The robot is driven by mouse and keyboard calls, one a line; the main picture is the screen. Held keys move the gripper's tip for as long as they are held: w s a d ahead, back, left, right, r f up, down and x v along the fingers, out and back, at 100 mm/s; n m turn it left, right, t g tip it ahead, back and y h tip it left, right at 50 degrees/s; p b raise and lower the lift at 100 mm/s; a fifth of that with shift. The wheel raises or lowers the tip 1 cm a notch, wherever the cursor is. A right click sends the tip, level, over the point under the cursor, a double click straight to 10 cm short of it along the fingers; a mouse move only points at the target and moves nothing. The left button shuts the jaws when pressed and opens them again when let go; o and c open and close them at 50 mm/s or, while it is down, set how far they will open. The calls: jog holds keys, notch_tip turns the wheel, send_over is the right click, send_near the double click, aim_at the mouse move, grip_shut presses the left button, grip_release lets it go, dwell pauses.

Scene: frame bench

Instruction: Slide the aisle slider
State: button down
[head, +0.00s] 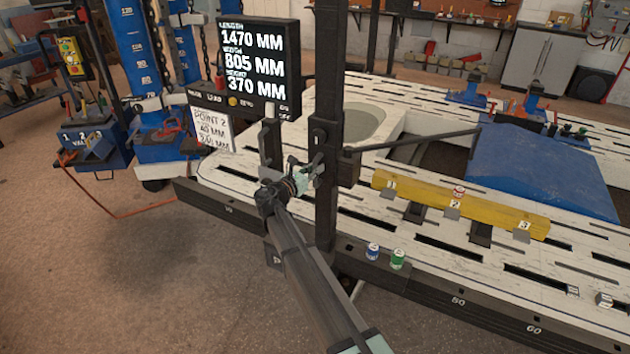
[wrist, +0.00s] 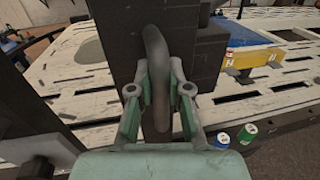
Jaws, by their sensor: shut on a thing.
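The aisle slider is a dark block (head: 347,168) around a tall black upright post (head: 328,105) at the front edge of the frame bench. A thin dark arm reaches from it to the right over the bench. In the wrist view a grey curved handle (wrist: 157,75) stands upright in front of the dark block. My gripper (wrist: 160,95) is shut on this handle, with a green finger on each side of it. In the head view my gripper (head: 305,175) is at the left side of the post, and the exact contact is too small to see.
The white slotted bench (head: 270,190) spreads around the post. A blue can (head: 373,251) and a green can (head: 398,259) stand at its front edge. A yellow beam (head: 490,212) and a blue panel (head: 540,165) lie to the right. A measuring screen (head: 253,65) stands behind left.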

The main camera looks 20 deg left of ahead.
aim_at(324, 143)
notch_tip(324, 143, up, 8)
jog(key=shift+f+p, duration=0.1)
jog(key=shift+p, duration=1.1)
jog(key=c, duration=1.1)
grip_release()
jog(key=v, duration=1.2)
